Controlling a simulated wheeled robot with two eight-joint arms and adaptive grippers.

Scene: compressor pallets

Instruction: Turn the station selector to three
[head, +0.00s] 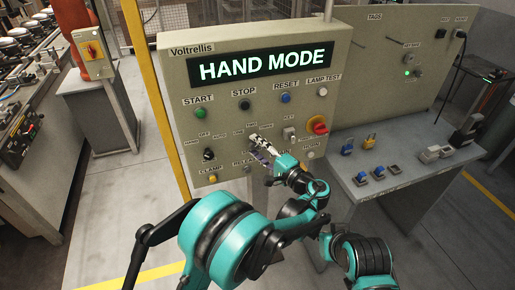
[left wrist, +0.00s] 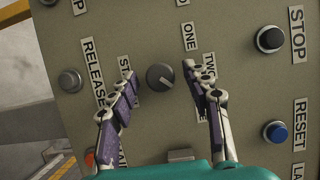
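The station selector is a dark round knob (left wrist: 160,77) on the grey panel, with ONE above it and TWO to its right in the left wrist view. A pale mark shows on its face, but its exact setting is too small to tell. No THREE label can be read there. My left gripper (left wrist: 163,88) is open, with one finger on each side of the knob; I cannot tell whether they touch it. In the head view my left gripper (head: 258,149) is in front of the panel and hides the knob. My right gripper is not in view.
The panel's display (head: 262,66) reads HAND MODE. Close by are the STOP button (left wrist: 270,39), the RESET button (left wrist: 276,132), the RELEASE button (left wrist: 69,80), a black-handled switch (head: 209,155) and a red rotary switch (head: 317,125). A bench (head: 405,182) with padlocks stands right.

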